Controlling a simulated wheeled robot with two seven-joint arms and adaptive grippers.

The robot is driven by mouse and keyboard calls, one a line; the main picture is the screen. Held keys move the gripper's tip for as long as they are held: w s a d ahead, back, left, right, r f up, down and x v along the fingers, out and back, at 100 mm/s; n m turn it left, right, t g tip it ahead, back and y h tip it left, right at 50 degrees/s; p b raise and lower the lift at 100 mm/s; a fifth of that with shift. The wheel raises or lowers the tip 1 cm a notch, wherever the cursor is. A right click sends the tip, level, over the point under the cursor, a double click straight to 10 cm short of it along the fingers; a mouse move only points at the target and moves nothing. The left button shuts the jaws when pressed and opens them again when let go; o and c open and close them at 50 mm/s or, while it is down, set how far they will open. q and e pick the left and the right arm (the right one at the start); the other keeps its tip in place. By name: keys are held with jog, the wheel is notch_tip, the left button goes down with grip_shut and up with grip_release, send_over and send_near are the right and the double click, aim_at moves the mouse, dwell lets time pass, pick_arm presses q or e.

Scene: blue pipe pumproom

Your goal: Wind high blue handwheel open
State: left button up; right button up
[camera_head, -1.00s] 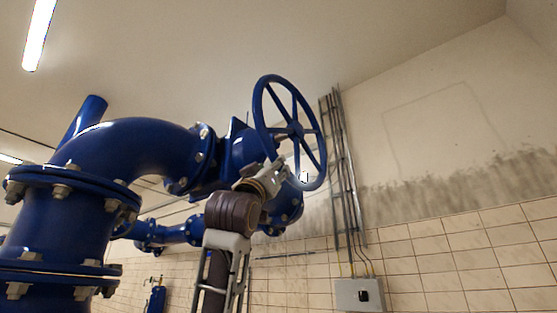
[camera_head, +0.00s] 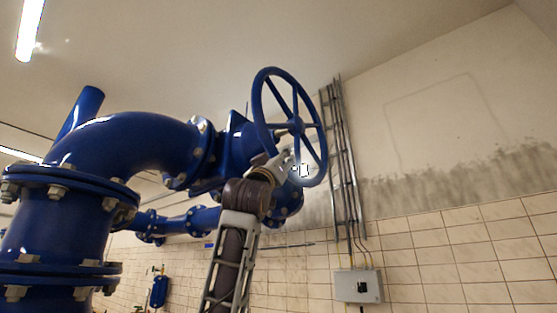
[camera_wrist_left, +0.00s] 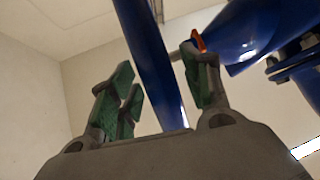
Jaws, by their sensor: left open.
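The high blue handwheel (camera_head: 262,91) is a large spoked ring on the valve, at upper middle in the head view. Its hub (camera_head: 296,125) faces right. My left gripper (camera_head: 301,170) is at the lower part of the wheel, its fingers partly lost against the rim and a bright glare. In the left wrist view the blue rim (camera_wrist_left: 148,62) runs between the green-padded fingers of my left gripper (camera_wrist_left: 158,65). The fingers stand open, with a gap on the rim's left side; contact on the right side cannot be told. My right gripper is not in view.
A thick blue flanged pipe (camera_head: 130,145) fills the left side, beside my arm. The space right of the wheel looks clear.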

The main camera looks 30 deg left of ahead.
pick_arm(q)
jog(key=shift+c, duration=0.5)
grip_shut()
